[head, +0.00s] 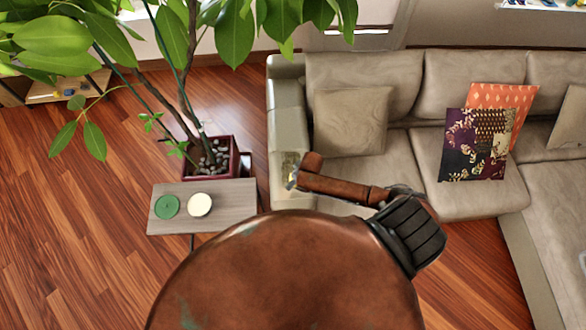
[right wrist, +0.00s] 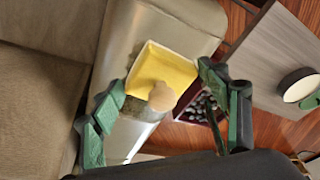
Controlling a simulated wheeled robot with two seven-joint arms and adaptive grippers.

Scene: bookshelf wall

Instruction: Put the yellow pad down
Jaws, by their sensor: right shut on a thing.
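The yellow pad (right wrist: 168,68), a squarish yellow face with a pale edge, is between the green fingers of my right gripper (right wrist: 163,84) in the right wrist view. The fingers are shut on it from both sides. A round beige thing (right wrist: 162,97) shows in front of its lower part; I cannot tell if it is attached. In the head view my right gripper (head: 293,180) is over the left arm of the sofa, mostly hidden by its own arm. The pad is hard to make out there. My left gripper is in neither view.
A small grey table (head: 231,222) at left holds a green disc (head: 167,206) and a cream round thing (head: 200,204). A potted plant (head: 211,157) stands behind it. The beige sofa (head: 345,62) has several cushions. The wooden floor at left is clear.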

